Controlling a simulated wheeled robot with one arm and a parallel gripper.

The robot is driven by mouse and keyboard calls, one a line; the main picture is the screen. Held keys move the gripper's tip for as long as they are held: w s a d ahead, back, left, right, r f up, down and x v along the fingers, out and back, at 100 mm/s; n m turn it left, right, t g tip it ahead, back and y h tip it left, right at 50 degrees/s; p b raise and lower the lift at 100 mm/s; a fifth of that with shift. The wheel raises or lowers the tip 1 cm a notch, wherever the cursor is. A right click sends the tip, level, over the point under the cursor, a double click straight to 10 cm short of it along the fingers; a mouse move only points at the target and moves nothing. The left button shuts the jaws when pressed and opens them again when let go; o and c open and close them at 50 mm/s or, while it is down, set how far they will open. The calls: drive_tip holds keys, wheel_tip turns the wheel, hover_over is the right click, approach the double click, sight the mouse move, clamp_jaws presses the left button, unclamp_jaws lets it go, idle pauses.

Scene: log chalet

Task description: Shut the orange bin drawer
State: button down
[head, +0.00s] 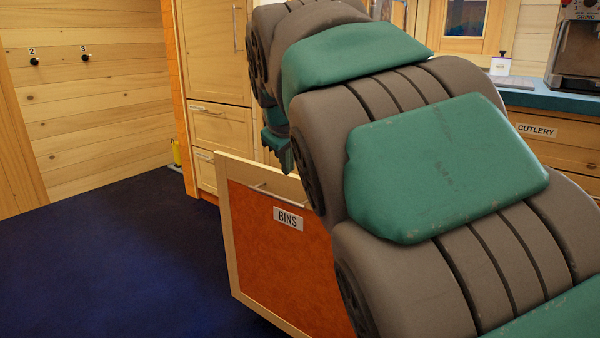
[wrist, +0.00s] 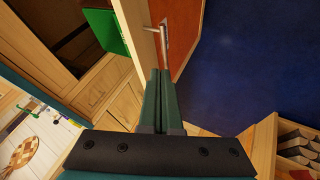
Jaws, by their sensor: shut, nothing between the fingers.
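The orange bin drawer (head: 270,262) stands pulled out in the head view. Its front is an orange panel in a pale wood frame, with a BINS label and a bar handle (head: 278,195). My arm hides its right part. In the wrist view the drawer front (wrist: 190,25) is seen edge-on from above, with the handle (wrist: 164,42) on its outer face. A green bin (wrist: 105,30) shows behind the front. My gripper (wrist: 158,74) is shut and empty, its fingertips close to the front's top edge and handle. I cannot tell whether they touch.
Dark blue floor (head: 110,250) is clear to the left. A wood cabinet with drawers (head: 222,130) stands behind the bin drawer. A cutlery drawer (head: 545,133) under a teal counter (head: 560,101) is at right, with a coffee machine (head: 578,45) on it. Wall hooks (head: 84,58) are at left.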

drive_tip(key=b, duration=0.1)
approach(300, 191)
wheel_tip(300, 191, down, 4)
drive_tip(key=a, duration=0.3)
drive_tip(key=shift+w+d, duration=0.95)
drive_tip(key=shift+d, duration=0.1)
drive_tip(key=shift+w+d+r, duration=0.1)
drive_tip(key=shift+w+d, duration=0.25)
drive_tip(key=shift+w, duration=0.05)
